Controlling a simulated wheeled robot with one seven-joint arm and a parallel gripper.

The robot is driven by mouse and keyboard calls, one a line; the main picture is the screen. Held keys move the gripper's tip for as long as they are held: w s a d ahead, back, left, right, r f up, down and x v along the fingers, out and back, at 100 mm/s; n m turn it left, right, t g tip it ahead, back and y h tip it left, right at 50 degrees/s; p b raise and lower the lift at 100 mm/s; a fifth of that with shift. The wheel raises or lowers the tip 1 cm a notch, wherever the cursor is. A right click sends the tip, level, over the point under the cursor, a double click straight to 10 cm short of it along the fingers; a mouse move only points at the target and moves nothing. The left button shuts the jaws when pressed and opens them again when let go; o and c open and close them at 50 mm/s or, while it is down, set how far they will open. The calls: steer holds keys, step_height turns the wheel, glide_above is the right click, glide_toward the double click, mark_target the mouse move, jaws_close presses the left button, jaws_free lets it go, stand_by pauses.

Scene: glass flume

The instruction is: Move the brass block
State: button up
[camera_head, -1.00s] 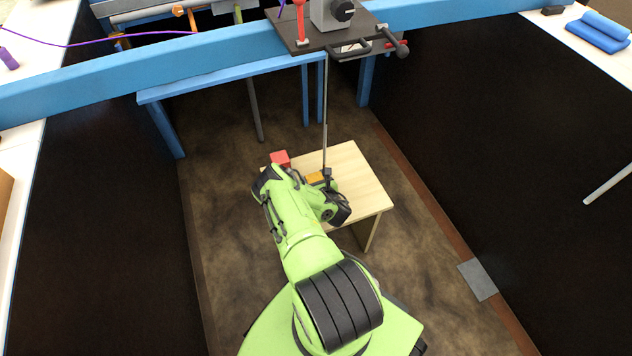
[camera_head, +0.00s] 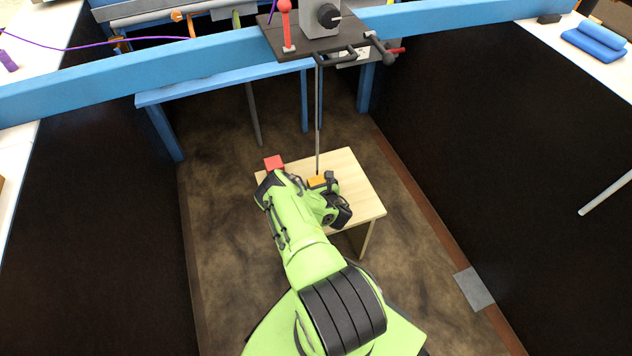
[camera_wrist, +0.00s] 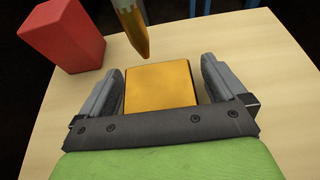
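The brass block (camera_wrist: 160,88) sits on the pale wooden table between the two fingers of my gripper (camera_wrist: 162,68) in the wrist view. My gripper is open. A narrow gap shows between the block and the right finger. In the head view the brass block (camera_head: 317,182) is partly hidden behind my gripper (camera_head: 328,184). A pointed brass rod tip (camera_wrist: 136,38) hangs just beyond the block, slightly left of its middle.
A red block (camera_wrist: 62,36) stands at the table's left far corner, also in the head view (camera_head: 273,163). The thin rod (camera_head: 318,120) comes down from a dark carriage (camera_head: 298,48) on a blue beam. The wooden table (camera_head: 352,185) is clear to the right.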

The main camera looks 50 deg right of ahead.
steer(key=p+v, duration=0.6)
steer(key=v, duration=0.9)
steer(key=shift+d+r, duration=0.1)
steer(key=shift+s+a+r, duration=0.1)
steer(key=shift+s+a, duration=0.15)
steer(key=shift+s, duration=0.05)
